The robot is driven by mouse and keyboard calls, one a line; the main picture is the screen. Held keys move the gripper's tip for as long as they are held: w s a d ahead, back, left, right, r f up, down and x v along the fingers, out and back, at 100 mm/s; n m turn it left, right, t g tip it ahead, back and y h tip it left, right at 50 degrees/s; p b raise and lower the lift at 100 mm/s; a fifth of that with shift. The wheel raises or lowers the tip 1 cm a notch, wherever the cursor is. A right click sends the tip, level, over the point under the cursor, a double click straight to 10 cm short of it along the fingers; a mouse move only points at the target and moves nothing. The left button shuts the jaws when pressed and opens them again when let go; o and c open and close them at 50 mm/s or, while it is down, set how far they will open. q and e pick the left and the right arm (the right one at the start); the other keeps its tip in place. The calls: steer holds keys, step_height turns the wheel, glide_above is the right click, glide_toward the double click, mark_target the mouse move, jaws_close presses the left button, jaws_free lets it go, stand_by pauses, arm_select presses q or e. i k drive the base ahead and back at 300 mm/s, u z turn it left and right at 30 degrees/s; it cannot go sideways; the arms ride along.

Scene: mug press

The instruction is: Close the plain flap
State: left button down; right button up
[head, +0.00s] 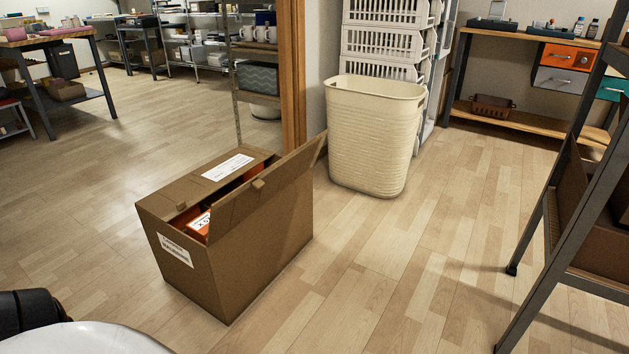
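A brown cardboard box (250,255) stands on the floor in the middle left of the head view. Its labelled flap (207,184), with a white label, lies nearly flat over the far left side of the top. Through the gap between the flaps, an orange item (186,216) with a white label shows inside. The rest of the inside is hidden. Neither of my grippers is in view.
A tall cream basket (375,135) stands behind the box to the right. A door frame (292,75) rises behind the box. A dark metal rack (570,225) stands at the right edge. The floor (420,270) right of the box is clear.

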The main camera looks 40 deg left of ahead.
mark_target(227, 212)
steer(key=u, duration=0.25)
steer(key=i, duration=0.75)
steer(key=u, duration=1)
steer(key=i, duration=0.3)
steer(key=u, duration=0.4)
